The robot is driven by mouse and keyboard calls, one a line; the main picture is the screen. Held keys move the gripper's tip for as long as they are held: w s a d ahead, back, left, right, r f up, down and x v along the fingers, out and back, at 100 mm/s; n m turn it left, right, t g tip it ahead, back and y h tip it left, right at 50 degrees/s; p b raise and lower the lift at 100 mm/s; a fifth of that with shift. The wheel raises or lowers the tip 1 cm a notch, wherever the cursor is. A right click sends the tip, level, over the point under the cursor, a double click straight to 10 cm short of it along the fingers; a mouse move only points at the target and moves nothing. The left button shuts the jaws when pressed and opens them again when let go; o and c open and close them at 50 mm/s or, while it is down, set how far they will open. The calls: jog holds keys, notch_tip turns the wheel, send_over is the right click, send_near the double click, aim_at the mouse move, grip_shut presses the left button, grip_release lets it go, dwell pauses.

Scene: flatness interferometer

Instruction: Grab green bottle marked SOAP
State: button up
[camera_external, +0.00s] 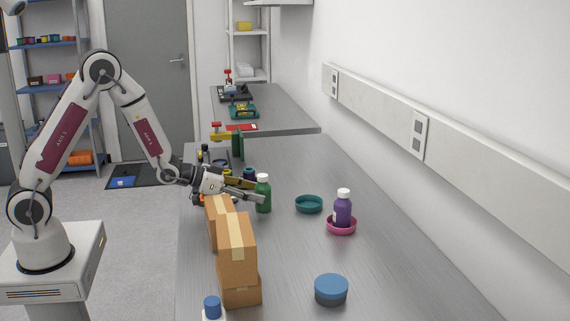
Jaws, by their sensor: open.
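A green bottle (264,197) with a white cap stands upright on the grey bench. No marking on it can be read at this size. My gripper (257,191) is open and lies almost level at the bottle's left side. Its fingertips reach the bottle, one near its upper left and one across its lower front. I cannot tell whether they touch it.
Cardboard boxes (237,250) stand just in front of my gripper. A teal dish (309,204) and a purple bottle (343,209) in a pink dish (341,227) are to the right. Small dark items crowd behind the gripper.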

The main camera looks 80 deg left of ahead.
jog(key=shift+x, duration=1.75)
jog(key=c, duration=1.3)
